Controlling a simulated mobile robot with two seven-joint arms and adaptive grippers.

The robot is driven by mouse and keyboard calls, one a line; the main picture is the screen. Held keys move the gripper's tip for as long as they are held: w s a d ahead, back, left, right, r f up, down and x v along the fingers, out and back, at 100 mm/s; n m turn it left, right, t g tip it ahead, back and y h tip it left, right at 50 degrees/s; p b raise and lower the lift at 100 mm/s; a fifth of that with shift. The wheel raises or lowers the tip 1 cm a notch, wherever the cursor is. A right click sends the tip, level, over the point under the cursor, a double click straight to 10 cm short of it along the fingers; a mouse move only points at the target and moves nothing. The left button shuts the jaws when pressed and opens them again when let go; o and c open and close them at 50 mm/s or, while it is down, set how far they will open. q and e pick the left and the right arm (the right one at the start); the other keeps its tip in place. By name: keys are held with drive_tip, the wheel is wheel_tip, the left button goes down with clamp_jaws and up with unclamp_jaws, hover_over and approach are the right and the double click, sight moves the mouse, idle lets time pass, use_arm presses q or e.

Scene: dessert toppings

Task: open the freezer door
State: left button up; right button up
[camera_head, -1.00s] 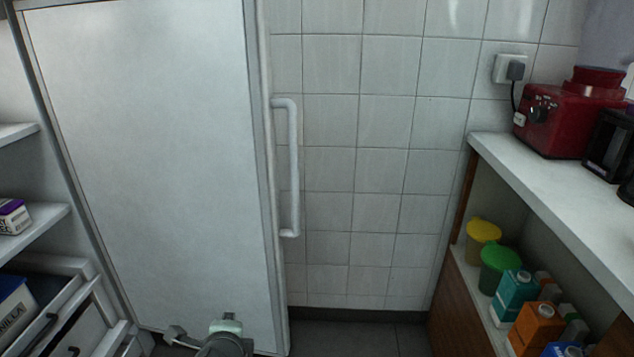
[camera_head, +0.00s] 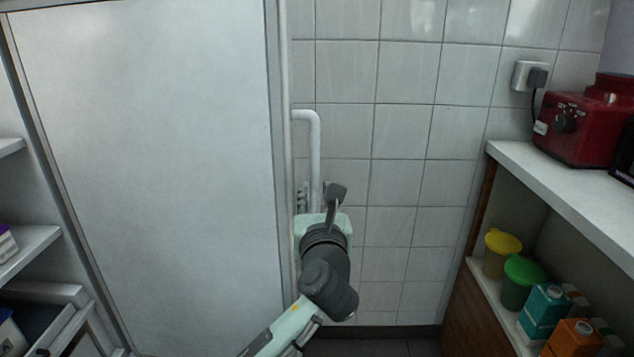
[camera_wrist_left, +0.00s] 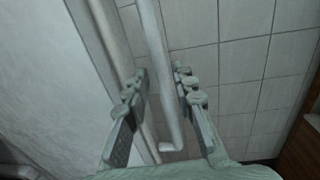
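The freezer door (camera_head: 150,170) is a large pale panel filling the left of the head view. Its white vertical bar handle (camera_head: 315,145) is at the door's right edge, and the lower part is hidden behind my left gripper. My left gripper (camera_head: 320,193) is raised at the handle's lower half. In the left wrist view, its fingers (camera_wrist_left: 161,85) are apart, one on each side of the handle (camera_wrist_left: 153,50), with gaps visible. It is open, not clamped on the bar. My right gripper is not in view.
White tiled wall (camera_head: 400,130) lies behind the handle. On the right, a counter (camera_head: 570,190) carries a red appliance (camera_head: 585,125), with tubs and cartons on the shelf below. Shelves (camera_head: 30,240) and drawers stand at the left.

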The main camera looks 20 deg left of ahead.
sight(315, 185)
use_arm(q)
drive_tip(key=x, duration=0.5)
drive_tip(key=shift+c, duration=0.2)
clamp_jaws()
